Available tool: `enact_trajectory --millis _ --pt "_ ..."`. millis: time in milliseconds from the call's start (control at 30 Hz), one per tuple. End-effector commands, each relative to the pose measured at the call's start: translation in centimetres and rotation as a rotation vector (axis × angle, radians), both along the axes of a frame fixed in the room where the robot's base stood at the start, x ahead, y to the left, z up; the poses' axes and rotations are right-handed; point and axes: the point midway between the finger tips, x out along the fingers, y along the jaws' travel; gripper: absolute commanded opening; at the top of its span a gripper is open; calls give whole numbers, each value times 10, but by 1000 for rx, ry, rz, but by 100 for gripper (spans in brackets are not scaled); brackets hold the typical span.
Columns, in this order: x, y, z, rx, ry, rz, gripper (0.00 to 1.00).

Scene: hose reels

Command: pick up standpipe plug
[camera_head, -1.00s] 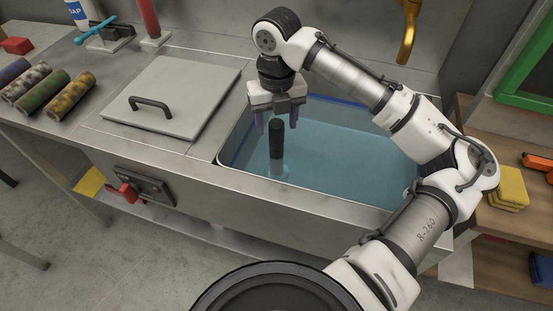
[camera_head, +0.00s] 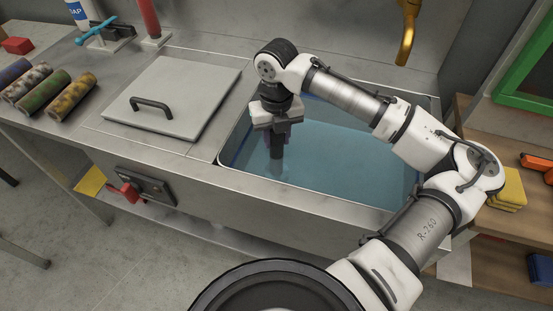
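The standpipe plug (camera_head: 276,166) is a dark upright cylinder in the water-filled sink basin (camera_head: 330,197), left of the basin's middle. Its lower end goes down into the blue water. My gripper (camera_head: 277,147) points down over it, with purple fingers on either side of its upper part. The gripper hides the plug's top. The fingers look close to the plug's sides, but I cannot tell whether they touch or press on it.
A grey lid with a black handle (camera_head: 151,105) lies on the counter left of the basin. Several patterned rolls (camera_head: 71,97) lie farther left. A brass faucet (camera_head: 407,32) hangs behind the basin. A yellow sponge stack (camera_head: 509,190) sits on the right shelf.

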Motion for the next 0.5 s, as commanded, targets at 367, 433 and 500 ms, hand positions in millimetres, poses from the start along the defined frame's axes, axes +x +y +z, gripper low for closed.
enact_trajectory --millis 367,433,500 --pt "0 0 1 0 -1 0 0" --pt "0 0 1 0 -1 0 0" --pt "0 0 1 0 -1 0 0"
